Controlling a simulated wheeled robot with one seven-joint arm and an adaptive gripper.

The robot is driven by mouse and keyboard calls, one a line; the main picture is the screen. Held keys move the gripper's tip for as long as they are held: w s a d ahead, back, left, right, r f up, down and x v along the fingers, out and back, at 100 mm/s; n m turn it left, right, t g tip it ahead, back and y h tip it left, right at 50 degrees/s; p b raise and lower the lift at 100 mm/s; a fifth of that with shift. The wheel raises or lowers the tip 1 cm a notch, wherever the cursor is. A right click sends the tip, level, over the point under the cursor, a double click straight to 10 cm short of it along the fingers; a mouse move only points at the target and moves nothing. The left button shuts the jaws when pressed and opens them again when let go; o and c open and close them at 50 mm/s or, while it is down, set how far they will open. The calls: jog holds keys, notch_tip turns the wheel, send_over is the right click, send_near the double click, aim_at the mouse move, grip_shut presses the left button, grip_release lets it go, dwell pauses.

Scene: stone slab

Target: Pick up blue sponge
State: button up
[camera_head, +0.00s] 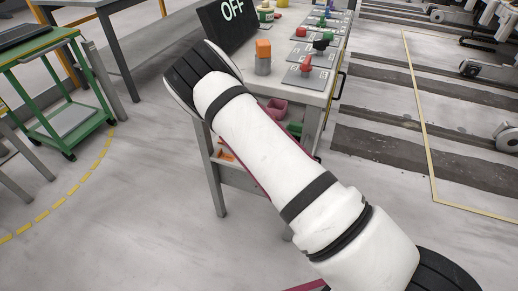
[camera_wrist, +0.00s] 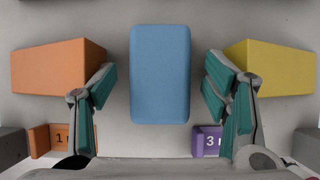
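The blue sponge (camera_wrist: 160,75) is a rounded blue block lying on a pale grey surface, in the upper middle of the wrist view. My gripper (camera_wrist: 159,90) is open, with one teal-padded finger on each side of the sponge. A gap shows between each finger and the sponge, and nothing is held. In the head view my white arm crosses the middle, and neither the gripper nor the sponge can be made out there.
An orange block (camera_wrist: 55,66) lies left of the sponge and a yellow block (camera_wrist: 277,66) right, both close to the fingers. An orange piece marked 1 (camera_wrist: 50,140) and a purple piece marked 3 (camera_wrist: 207,141) sit nearer. A white workbench (camera_head: 292,79) holds several items.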

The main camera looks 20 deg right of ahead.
jog(key=c, duration=1)
jog(key=shift+r, duration=0.1)
jog(key=shift+r+p, duration=0.7)
jog(key=shift+r, duration=0.2)
jog(key=shift+p+v, duration=0.8)
jog(key=shift+v, duration=0.25)
jog(key=s+a+p, duration=0.6)
jog(key=s+a, duration=0.3)
jog(key=s, duration=0.3)
jog(key=s+a+p, duration=0.7)
jog(key=s+a, duration=0.2)
jog(key=s, duration=0.4)
jog(key=shift+f, duration=0.15)
jog(key=shift+a, duration=0.15)
